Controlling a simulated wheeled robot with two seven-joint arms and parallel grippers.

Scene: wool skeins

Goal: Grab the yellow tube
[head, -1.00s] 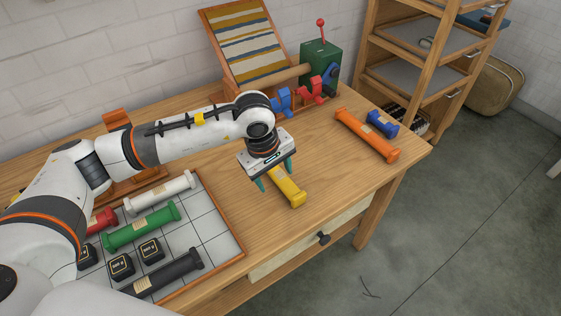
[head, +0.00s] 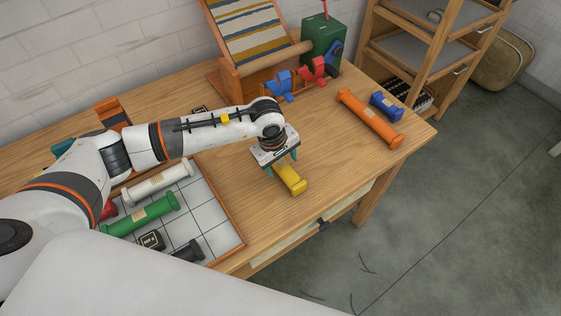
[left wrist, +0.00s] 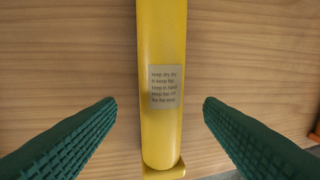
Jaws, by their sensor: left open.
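The yellow tube (head: 291,180) lies on the wooden table, its upper end hidden under my left gripper (head: 282,167) in the head view. In the left wrist view the yellow tube (left wrist: 162,90) runs up and down the picture, with a pale printed label on it and a flared end at the bottom. My left gripper's two green fingers (left wrist: 160,125) are apart, one on each side of the tube, with a gap on both sides. My right gripper is not in view.
An orange tube (head: 369,119) and a short blue tube (head: 386,106) lie to the right. A tiled tray (head: 219,240) with green, white and dark tubes is at the left. A loom-like frame (head: 243,75) stands behind. The table's front edge is close to the yellow tube.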

